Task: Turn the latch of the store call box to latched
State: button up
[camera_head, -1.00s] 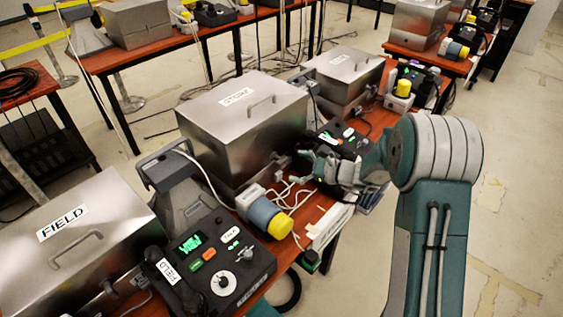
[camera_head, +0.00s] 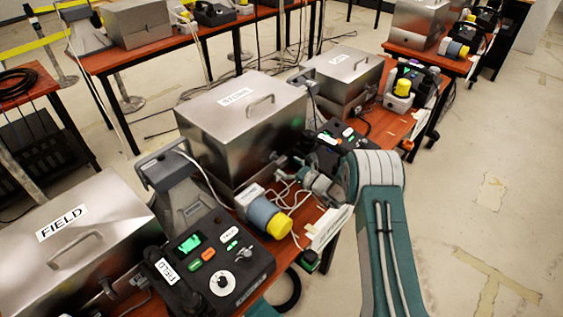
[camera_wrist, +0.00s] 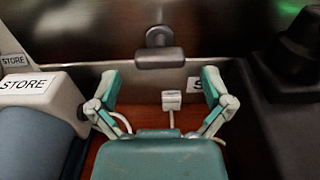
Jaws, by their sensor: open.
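The store call box (camera_head: 210,140) is a closed steel box with a STORE label and a lid handle; its front wall fills the top of the wrist view (camera_wrist: 100,30). The latch (camera_wrist: 159,54) is a dark T-shaped knob on that wall, with its bar lying level. My gripper (camera_wrist: 157,85) is open and empty, its two fingers spread to either side below the latch, apart from it. In the head view my gripper (camera_head: 293,172) is at the front of the store box, and my wrist partly covers that area.
A blue-grey cylinder with a yellow cap (camera_head: 268,217) and loose white cables lie left of my gripper. A dark phone console (camera_head: 338,134) stands to the right. A small white tag (camera_wrist: 171,100) stands between the fingers. The FIELD box (camera_head: 65,240) is at the lower left.

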jog(key=shift+x, duration=1.4)
jog(key=c, duration=1.1)
